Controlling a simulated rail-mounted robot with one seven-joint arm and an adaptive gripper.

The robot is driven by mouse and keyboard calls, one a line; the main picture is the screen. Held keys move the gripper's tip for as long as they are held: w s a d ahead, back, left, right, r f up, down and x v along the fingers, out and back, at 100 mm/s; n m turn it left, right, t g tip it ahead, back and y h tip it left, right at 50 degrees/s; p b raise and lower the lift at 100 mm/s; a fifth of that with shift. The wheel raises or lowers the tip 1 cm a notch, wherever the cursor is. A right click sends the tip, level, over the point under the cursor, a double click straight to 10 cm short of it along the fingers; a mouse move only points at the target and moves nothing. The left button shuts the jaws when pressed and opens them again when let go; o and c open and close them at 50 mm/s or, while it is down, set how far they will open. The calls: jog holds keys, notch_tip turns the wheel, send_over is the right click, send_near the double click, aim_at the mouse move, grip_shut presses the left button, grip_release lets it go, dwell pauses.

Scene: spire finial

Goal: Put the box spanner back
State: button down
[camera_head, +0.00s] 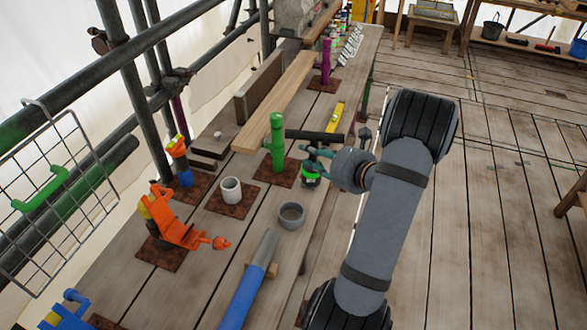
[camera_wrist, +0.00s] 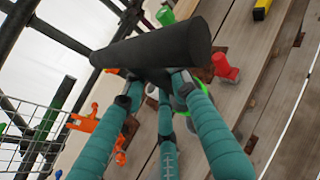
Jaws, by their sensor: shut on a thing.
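The box spanner appears to be the black, thick bar (camera_head: 316,135) in my gripper; no other marking on it shows. My gripper (camera_head: 318,153) has teal fingers and is shut on this bar, which lies roughly level above the planks. In the wrist view the bar (camera_wrist: 155,48) runs across the fingertips of my gripper (camera_wrist: 160,80), with its blunt round end at right. In the head view its left end is beside the green upright cylinder (camera_head: 277,145); I cannot tell whether they touch.
A green-and-black item (camera_head: 311,172) stands below my gripper. A long timber (camera_head: 278,100) lies behind.

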jog(key=s+a+f+n+g+y, duration=0.1)
jog(key=a+f+n+g+y, duration=0.3)
jog(key=a+n+g, duration=0.1)
jog(key=shift+a+f+n+g, duration=0.3)
jog(key=shift+a+n+g, duration=0.05)
jog(key=shift+n+g, duration=0.35)
jog(key=shift+d+f, duration=0.1)
jog(key=shift+d, duration=0.05)
notch_tip(320, 180, down, 11)
jog(key=b, duration=1.1)
jog(key=shift+f, duration=0.2)
jog(key=c, duration=1.3)
grip_release()
jog(key=shift+s, duration=0.1)
jog(key=shift+c, duration=0.2)
jog(key=shift+o, duration=0.4)
